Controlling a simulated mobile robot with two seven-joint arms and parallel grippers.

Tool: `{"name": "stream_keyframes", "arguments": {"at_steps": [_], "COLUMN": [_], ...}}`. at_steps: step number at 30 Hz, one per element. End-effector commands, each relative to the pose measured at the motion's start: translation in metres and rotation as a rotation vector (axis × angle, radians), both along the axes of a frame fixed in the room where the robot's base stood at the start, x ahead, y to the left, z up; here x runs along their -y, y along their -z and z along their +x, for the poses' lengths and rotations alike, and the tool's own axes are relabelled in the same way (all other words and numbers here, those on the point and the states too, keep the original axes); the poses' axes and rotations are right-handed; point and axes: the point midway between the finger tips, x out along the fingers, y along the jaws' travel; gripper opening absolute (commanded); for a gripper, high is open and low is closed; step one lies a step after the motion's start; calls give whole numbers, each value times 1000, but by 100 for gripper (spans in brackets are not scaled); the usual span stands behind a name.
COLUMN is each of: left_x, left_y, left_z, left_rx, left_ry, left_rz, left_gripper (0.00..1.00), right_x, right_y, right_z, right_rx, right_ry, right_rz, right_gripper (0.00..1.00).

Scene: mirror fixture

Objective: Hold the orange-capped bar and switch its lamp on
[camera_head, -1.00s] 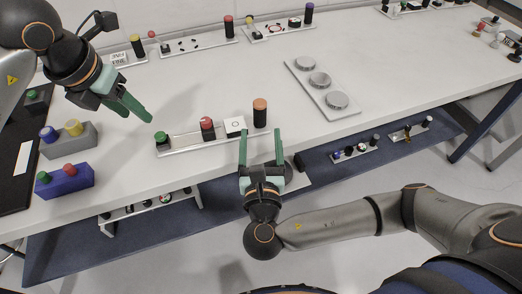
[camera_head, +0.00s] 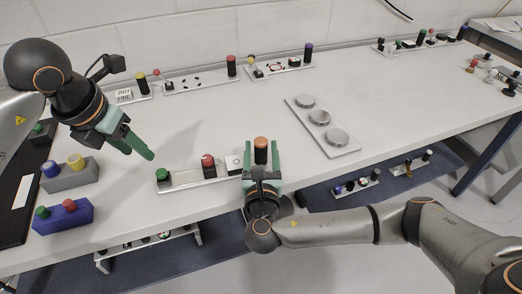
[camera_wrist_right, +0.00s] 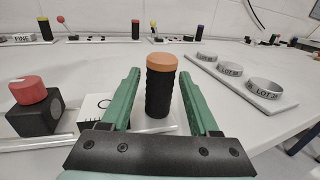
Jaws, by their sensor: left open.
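The orange-capped bar (camera_head: 261,152) stands upright, black and ribbed, at the right end of a pale fixture plate (camera_head: 188,184). It also shows in the right wrist view (camera_wrist_right: 160,90). My right gripper (camera_head: 262,146) has one finger on each side of the bar, with narrow gaps visible in the wrist view (camera_wrist_right: 161,95). I cannot tell which part is the lamp. My left gripper (camera_head: 141,147) is open and empty, above the table to the left.
A tray with several round metal discs (camera_head: 320,117) lies right of the bar. A grey box (camera_head: 70,178) and a blue box (camera_head: 64,217) with coloured buttons stand at left. More fixtures line the back edge. The middle of the table is clear.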

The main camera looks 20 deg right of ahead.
Motion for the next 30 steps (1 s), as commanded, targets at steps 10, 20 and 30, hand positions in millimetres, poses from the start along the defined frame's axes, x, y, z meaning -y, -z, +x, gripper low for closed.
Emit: {"name": "stream_keyframes", "arguments": {"at_steps": [10,20,30], "left_x": [0,0,0], "left_y": [0,0,0], "left_z": [0,0,0], "left_rx": [0,0,0], "left_ry": [0,0,0], "left_rz": [0,0,0], "left_gripper": [50,50,50], "right_x": [0,0,0], "right_y": [0,0,1], "right_z": [0,-1,-1], "right_rx": [-1,-1,-1], "right_ry": [0,0,0], "right_rz": [0,0,-1], "right_gripper": [21,0,0]}}
